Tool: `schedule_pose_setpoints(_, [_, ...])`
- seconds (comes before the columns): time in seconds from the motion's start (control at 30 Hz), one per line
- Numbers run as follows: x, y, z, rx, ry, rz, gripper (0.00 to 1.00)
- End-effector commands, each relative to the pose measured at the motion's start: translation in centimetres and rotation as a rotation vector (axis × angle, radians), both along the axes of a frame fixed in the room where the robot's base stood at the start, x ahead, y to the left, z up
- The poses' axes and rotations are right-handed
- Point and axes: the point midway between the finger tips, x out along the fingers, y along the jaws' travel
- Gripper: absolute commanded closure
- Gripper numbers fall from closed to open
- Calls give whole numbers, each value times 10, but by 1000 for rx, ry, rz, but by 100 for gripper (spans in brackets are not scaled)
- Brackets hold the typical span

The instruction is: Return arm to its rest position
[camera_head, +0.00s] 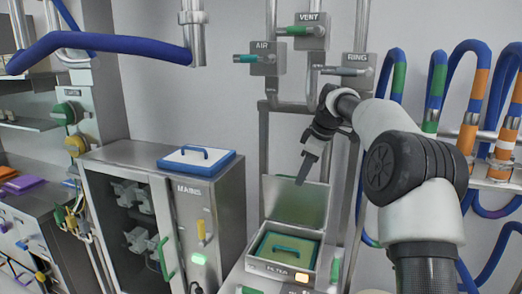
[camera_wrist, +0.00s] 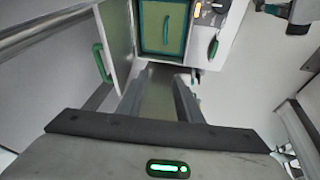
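My arm reaches in from the right of the head view, bent at the elbow, with my gripper (camera_head: 302,180) pointing down in front of the raised lid of the filter box. In the wrist view my gripper (camera_wrist: 160,82) shows two fingers spread apart with nothing between them. The filter box (camera_head: 280,270) stands below it, its lid (camera_head: 302,198) standing open. A green filter panel (camera_head: 268,241) with a teal handle lies in the box. This panel also shows at the top of the wrist view (camera_wrist: 152,40). The gripper is apart from the box and panel.
A metal MAINS cabinet (camera_head: 228,205) stands left of the box, with a blue-and-white handled lid (camera_head: 180,162) on top. AIR, VENT and RING valves (camera_head: 264,58) are on pipes behind my arm. Coloured hoses (camera_head: 475,90) hang at right. A blue overhead pipe (camera_head: 110,43) crosses upper left.

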Motion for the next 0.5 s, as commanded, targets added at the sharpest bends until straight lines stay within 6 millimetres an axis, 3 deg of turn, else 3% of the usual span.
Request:
schedule_pose_setpoints(0.03, [-13, 5, 15, -13, -2, -25, 68])
schedule_pose_setpoints(0.17, [-54, 17, 44, -34, 2, -122, 68])
schedule_pose_setpoints(0.27, [-98, 22, 65, -45, -2, -230, 68])
schedule_pose_setpoints(0.4, [-173, 21, 83, -39, -14, -412, 68])
schedule_pose_setpoints(0.5, [-228, 16, 85, -13, -26, -550, 68])
